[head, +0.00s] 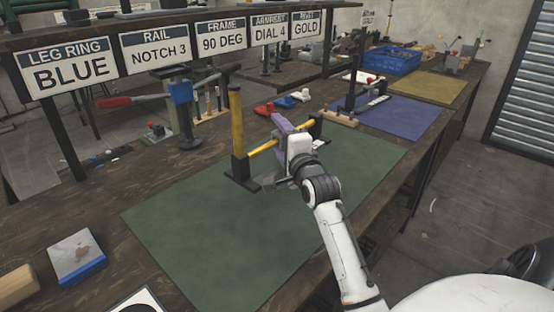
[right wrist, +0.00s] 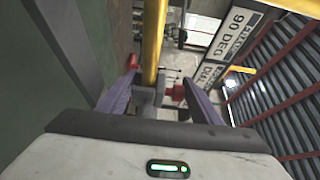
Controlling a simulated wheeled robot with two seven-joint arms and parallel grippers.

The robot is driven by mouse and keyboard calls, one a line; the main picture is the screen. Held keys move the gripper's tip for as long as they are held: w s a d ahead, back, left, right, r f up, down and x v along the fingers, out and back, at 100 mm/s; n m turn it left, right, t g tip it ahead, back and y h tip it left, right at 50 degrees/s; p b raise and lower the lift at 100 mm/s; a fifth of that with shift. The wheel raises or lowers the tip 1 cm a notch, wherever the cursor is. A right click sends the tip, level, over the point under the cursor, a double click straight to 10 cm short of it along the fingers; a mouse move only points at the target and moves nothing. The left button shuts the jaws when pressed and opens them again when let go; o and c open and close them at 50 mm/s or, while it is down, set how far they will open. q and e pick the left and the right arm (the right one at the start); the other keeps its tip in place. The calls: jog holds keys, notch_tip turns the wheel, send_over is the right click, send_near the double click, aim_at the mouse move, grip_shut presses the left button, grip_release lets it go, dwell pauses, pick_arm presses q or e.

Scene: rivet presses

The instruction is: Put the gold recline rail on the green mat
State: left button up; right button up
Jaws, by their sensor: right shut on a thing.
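The gold recline rail (head: 262,147) is a slim gold bar lying level between two black end blocks at the far part of the green mat (head: 225,235). A gold upright (head: 237,118) rises from the left black block; I cannot tell whether it is one piece with the bar. My right gripper (head: 284,137) is shut on the gold rail with its purple fingers, around the middle of the bar. In the right wrist view the gold rail (right wrist: 154,40) runs between the fingertips of my right gripper (right wrist: 160,75). My left gripper is not in view.
A blue-grey block (head: 77,258) stands at the near left. A lever press (head: 182,105) stands behind the green mat. Red, blue and white small parts (head: 283,102) lie behind the rail. A blue mat (head: 405,118) and a blue crate (head: 391,61) are farther right. The near green mat is clear.

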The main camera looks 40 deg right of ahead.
jog(key=shift+f+b, duration=0.4)
jog(key=shift+f, duration=2.25)
jog(key=shift+f, duration=0.1)
jog(key=o, duration=1.9)
jog(key=shift+f, duration=0.15)
jog(key=shift+o, duration=0.2)
jog(key=shift+r, duration=0.25)
jog(key=v, duration=0.7)
jog(key=shift+s+a+f, duration=0.1)
jog(key=shift+s+a, duration=0.1)
